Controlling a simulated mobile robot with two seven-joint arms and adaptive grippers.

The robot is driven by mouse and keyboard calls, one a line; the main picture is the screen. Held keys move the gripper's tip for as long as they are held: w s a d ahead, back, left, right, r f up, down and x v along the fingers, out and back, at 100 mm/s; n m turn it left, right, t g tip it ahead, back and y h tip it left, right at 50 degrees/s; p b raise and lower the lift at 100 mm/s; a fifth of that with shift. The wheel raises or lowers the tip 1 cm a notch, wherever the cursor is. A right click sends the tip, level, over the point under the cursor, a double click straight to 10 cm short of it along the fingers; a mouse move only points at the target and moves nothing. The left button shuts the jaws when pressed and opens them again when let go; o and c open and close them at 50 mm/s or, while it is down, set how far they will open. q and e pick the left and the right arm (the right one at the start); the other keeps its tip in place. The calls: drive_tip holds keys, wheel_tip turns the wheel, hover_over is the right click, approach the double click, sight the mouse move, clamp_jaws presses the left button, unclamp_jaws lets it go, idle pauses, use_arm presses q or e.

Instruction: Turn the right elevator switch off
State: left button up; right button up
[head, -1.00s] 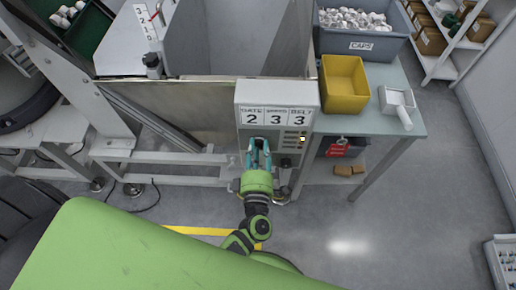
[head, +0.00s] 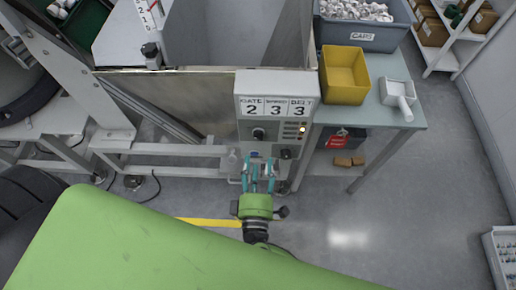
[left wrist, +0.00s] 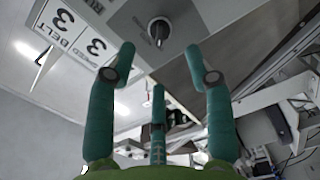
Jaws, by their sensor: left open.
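The grey control panel (head: 274,112) has signs reading GATE 2, SPEED 3 and BELT 3. It bears a dark round knob (head: 258,134) on its left part and a smaller dark knob (head: 286,153) at lower right. I cannot tell which one is the right elevator switch. In the left wrist view, a dark knob (left wrist: 159,29) with a pale mark sits on the panel face beyond the fingers. My left gripper (head: 259,163) is open and empty, at the panel's lower edge, apart from the knobs. It also shows in the left wrist view (left wrist: 160,76). My right gripper is out of view.
A side table (head: 391,113) right of the panel holds a yellow bin (head: 344,88), a grey bin of caps (head: 360,37) and a white scoop (head: 397,92). A metal hopper stands behind the panel. Open floor lies at lower right.

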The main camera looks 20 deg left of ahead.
use_arm(q)
drive_tip(key=v, duration=0.3)
drive_tip(key=shift+s+d, duration=0.15)
drive_tip(key=shift+s, duration=0.2)
